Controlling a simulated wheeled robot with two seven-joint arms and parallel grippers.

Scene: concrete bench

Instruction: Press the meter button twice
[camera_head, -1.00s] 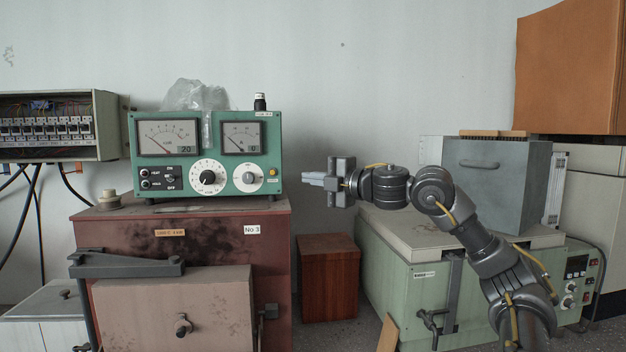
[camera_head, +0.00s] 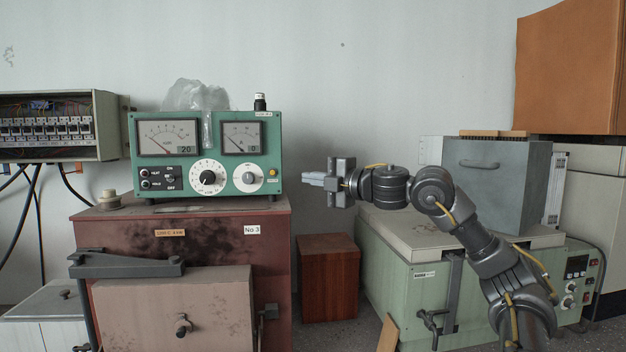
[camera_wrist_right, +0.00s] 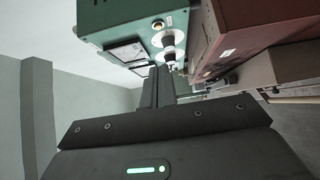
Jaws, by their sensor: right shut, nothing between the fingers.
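The green meter (camera_head: 200,118) stands on the reddish-brown cabinet, with two needle gauges, two white dials and small black knobs on its face. A gap shows between fingertips and meter. In the right wrist view the meter (camera_wrist_right: 100,14) appears tilted beyond the shut fingers (camera_wrist_right: 158,72). My left gripper is not in view.
The brown cabinet (camera_head: 130,235) bears the meter and a small pale knob-like part. A clear plastic bag (camera_head: 195,95) and a black-capped item (camera_head: 260,102) are on top of the meter. A green machine (camera_head: 400,265) stands under my right arm. Free air lies above the wooden box (camera_head: 328,280).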

